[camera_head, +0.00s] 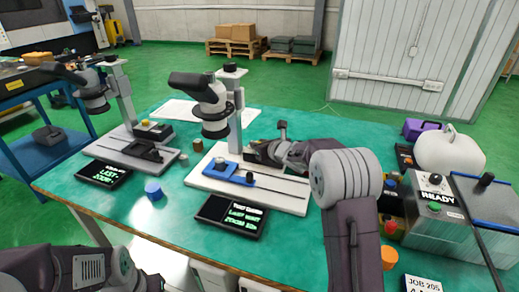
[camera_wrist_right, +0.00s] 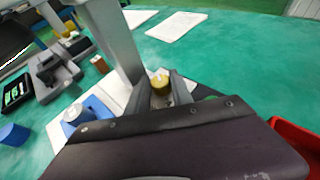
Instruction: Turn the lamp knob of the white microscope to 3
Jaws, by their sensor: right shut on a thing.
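The white microscope stands mid-table on a white base plate (camera_head: 275,194), with a grey column (camera_head: 235,125) and a dark grey head (camera_head: 205,97). A blue stage piece (camera_head: 228,174) lies on the plate. My right gripper (camera_head: 258,152) is low beside the column, at the right. In the right wrist view its fingers (camera_wrist_right: 162,92) are shut on a small brass-yellow knob (camera_wrist_right: 160,80) beside the column. No dial number can be read, so the knob's setting is unclear. Part of my left arm shows at lower left, but its gripper does not.
A second, greyer microscope (camera_head: 93,99) stands at left. A dark display (camera_head: 232,215) lies before the white base, and a blue cylinder (camera_head: 153,191) to its left. A grey control box (camera_head: 437,207), an orange cylinder (camera_head: 388,258) and a white rounded object (camera_head: 448,150) crowd the right.

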